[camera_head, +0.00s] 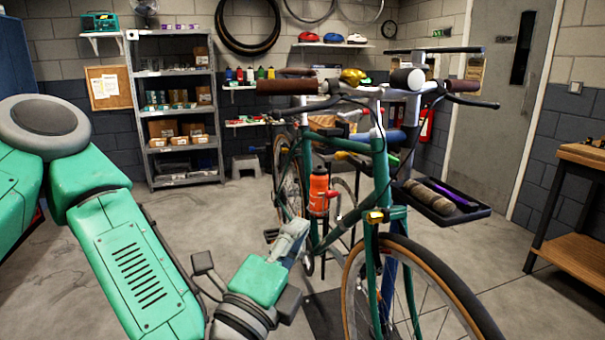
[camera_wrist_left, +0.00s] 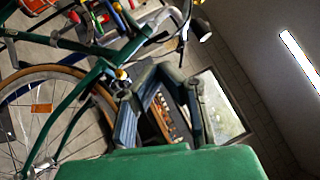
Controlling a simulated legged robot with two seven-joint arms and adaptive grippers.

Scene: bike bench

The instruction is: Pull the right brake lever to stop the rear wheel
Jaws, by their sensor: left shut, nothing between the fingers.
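A green bicycle (camera_head: 383,180) stands with its front wheel (camera_head: 362,300) toward me. A brown grip (camera_head: 288,87) is at the left end of its handlebar, with a thin dark brake lever (camera_head: 312,106) below it. Another dark brake lever (camera_head: 478,103) sits below the right-hand grip (camera_head: 462,86). The rear wheel (camera_head: 280,172) is partly hidden behind the frame; I cannot tell if it turns. My left gripper (camera_head: 296,232) is shut and empty, left of the frame and well below the handlebar. It also shows in the left wrist view (camera_wrist_left: 166,72). My right gripper is out of view.
An orange bottle (camera_head: 318,190) is on the frame. A black tray (camera_head: 440,204) with a purple-handled tool stands to the right of the bicycle. A wooden bench (camera_head: 580,205) is at far right and grey shelving (camera_head: 175,110) at the back. Floor left of the bicycle is clear.

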